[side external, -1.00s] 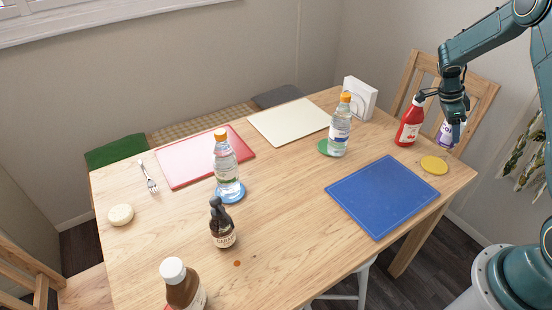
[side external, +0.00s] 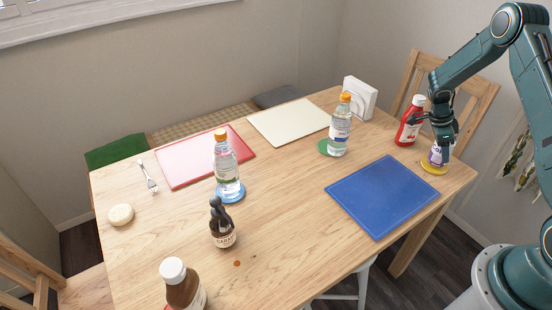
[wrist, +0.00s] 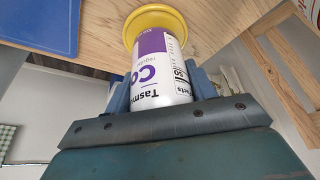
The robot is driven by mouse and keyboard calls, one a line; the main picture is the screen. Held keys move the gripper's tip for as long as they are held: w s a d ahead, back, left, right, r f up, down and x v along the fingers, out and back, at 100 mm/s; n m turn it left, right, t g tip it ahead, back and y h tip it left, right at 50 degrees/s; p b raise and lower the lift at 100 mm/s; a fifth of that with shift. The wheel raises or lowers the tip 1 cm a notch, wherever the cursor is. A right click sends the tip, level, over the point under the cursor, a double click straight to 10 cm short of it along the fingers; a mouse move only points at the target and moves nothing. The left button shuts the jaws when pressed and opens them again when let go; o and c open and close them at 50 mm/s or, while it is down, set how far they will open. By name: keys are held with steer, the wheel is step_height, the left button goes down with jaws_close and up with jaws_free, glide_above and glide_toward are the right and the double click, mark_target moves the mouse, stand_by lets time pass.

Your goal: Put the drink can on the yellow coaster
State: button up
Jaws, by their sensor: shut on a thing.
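The drink can (side external: 437,157) is white and purple and stands upright at the yellow coaster (side external: 432,170), near the table's right end. In the wrist view the can (wrist: 158,72) has its far end within the rim of the round yellow coaster (wrist: 181,14). The can looks to be on the coaster or just above it; I cannot tell if they touch. My gripper (side external: 442,141) is shut on the can, with one finger on each side of it in the wrist view (wrist: 160,88). The gripper hides the can's upper part in the side view.
A red sauce bottle (side external: 409,122) stands close to the left of my gripper. A water bottle (side external: 340,128) on a green coaster (side external: 324,148) is farther left. A blue mat (side external: 383,195) lies in front. A white napkin holder (side external: 360,97) is behind. The table's right edge is near.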

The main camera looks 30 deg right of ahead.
steer(key=shift+f, duration=0.15)
steer(key=o, duration=1.2)
steer(key=v, duration=1.2)
